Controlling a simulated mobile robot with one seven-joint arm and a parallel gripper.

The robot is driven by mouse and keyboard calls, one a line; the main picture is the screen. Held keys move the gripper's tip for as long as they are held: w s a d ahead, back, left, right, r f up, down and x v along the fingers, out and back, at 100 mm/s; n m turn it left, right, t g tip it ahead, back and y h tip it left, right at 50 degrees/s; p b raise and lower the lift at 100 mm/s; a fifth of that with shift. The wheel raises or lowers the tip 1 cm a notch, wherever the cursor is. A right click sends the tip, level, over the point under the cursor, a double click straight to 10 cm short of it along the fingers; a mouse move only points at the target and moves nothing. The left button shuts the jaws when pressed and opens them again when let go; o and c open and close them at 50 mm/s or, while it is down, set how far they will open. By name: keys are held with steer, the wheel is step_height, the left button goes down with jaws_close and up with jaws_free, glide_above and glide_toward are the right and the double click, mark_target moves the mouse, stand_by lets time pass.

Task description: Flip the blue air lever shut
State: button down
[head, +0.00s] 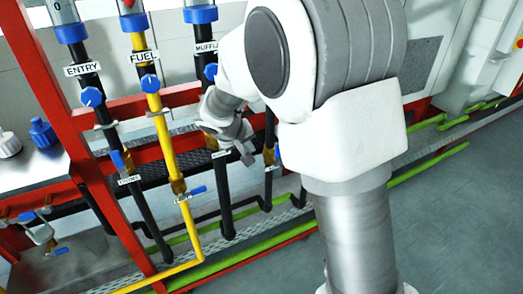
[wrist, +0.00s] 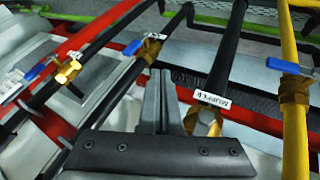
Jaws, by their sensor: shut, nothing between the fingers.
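Several small blue levers sit on brass valves along the pipes. I cannot read which one is marked air. In the wrist view, one blue lever (wrist: 133,47) is on a brass valve just beyond my gripper's tips, a second blue lever (wrist: 35,72) is at the left, and a third blue lever (wrist: 283,66) is on the yellow pipe at the right. My gripper (wrist: 160,73) is shut and empty, with its fingertips just short of the middle valve; contact cannot be told. In the head view my gripper (head: 249,157) is beside the black MUFFLE pipe.
In the head view, blue knobs (head: 92,96) sit higher on the pipes, and a yellow FUEL pipe (head: 165,150) stands left of my arm. A red frame post (head: 50,90) is at the left. Open grey floor (head: 450,220) lies to the right.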

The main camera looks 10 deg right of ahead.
mark_target(278, 156)
steer(key=shift+w+d+f, duration=1)
steer(key=shift+d+f, duration=0.15)
steer(key=shift+f, duration=0.1)
steer(key=shift+w+d+f, duration=1)
steer(key=shift+d+f, duration=0.2)
steer(key=shift+f, duration=0.05)
steer(key=shift+w+d+f, duration=1)
steer(key=shift+d+f, duration=0.15)
steer(key=shift+f, duration=0.1)
steer(key=shift+r, duration=0.15)
steer(key=shift+d+p, duration=0.15)
steer(key=shift+p, duration=0.6)
steer(key=shift+d+r+y+p, duration=0.1)
steer(key=shift+d+y+p, duration=0.1)
steer(key=shift+y+p, duration=0.35)
